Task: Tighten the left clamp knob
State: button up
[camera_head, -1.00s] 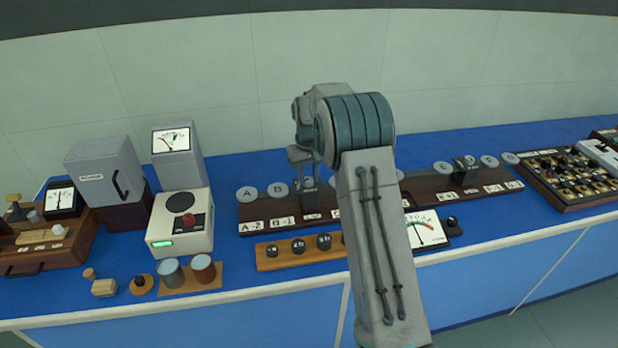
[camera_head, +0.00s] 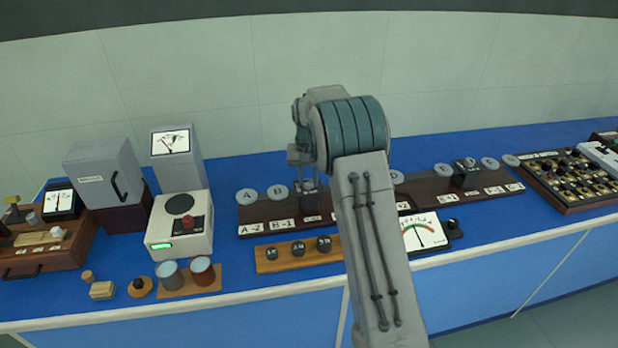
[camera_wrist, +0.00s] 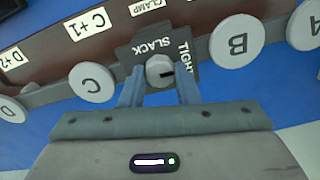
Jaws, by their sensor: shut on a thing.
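The left clamp knob (camera_wrist: 158,70) is a pale round knob with a dark mark, on a dark plate lettered SLACK and TIGHT. In the wrist view its mark points right, to the TIGHT side. My gripper (camera_wrist: 160,85) is shut on this knob, one finger on each side. In the head view my gripper (camera_head: 303,172) stands over the left clamp (camera_head: 309,186), between disc B and the hidden middle of the dark wooden rail. My arm hides part of the rail, and the knob itself is not clear there.
Round discs B (camera_wrist: 237,40) and C (camera_wrist: 92,83) flank the clamp. A second clamp (camera_head: 466,172) stands further right. A wooden strip with several dark knobs (camera_head: 270,264) and a dial meter (camera_head: 424,233) lie in front. A white box (camera_head: 179,240) with a red knob stands left.

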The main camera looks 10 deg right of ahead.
aim_at(308, 181)
jog(key=o, duration=1)
jog(key=shift+c, duration=0.2)
jog(key=shift+r, duration=0.1)
notch_tip(308, 181, up, 14)
jog(key=b, duration=0.1)
jog(key=shift+s, duration=0.1)
